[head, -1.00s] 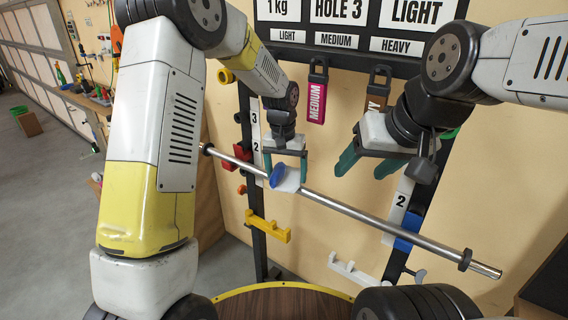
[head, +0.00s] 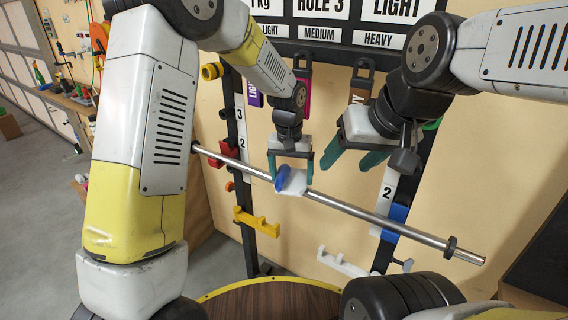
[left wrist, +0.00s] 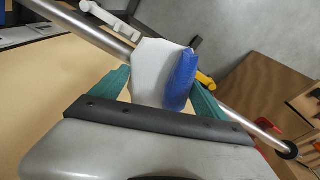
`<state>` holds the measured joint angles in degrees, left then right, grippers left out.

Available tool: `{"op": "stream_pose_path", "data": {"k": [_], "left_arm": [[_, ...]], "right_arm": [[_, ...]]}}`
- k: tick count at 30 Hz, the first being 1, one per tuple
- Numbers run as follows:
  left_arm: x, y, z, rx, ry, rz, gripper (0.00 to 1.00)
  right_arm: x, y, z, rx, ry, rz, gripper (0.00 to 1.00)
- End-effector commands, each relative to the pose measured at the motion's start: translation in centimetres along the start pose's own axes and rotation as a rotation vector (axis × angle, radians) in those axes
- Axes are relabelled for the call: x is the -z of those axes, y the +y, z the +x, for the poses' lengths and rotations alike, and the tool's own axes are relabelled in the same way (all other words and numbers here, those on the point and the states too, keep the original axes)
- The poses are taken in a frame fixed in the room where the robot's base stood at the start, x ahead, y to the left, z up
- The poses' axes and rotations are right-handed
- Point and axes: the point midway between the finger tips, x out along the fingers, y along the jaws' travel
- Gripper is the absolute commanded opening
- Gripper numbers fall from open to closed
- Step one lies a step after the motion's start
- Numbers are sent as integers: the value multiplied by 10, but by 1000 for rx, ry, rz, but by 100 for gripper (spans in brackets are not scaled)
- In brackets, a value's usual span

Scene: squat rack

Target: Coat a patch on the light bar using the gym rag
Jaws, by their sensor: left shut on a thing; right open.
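The light bar (head: 380,220) is a long silver rod with dark collars. It slopes down to the right across the front of the rack. My left gripper (head: 290,170) is shut on the gym rag (head: 294,183), a white piece with a blue part, and holds it at the bar, left of its middle. In the left wrist view, the white of the rag (left wrist: 152,68) and its blue part (left wrist: 181,80) lie between the green fingers, in front of the bar (left wrist: 225,115). The exact contact is hidden. My right gripper (head: 352,155) is open and empty, above the bar.
The rack has dark uprights, a yellow hook (head: 257,221), a white hook (head: 343,263), red holders (head: 229,151) and a blue holder (head: 395,221). Hanging tags and a sign board (head: 330,30) are behind the arms. A round brown table (head: 275,301) is below.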

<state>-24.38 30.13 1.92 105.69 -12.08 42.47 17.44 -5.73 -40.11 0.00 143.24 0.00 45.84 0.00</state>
Motion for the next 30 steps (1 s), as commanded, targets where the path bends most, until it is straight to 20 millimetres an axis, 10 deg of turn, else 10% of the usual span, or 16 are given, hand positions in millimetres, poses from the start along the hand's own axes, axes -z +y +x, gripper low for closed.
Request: {"op": "stream_pose_path", "data": {"k": [30], "left_arm": [[-24, 64, 2, -1, -5, 3, 52]], "right_arm": [[0, 0, 0, 0, 0, 0, 62]]}}
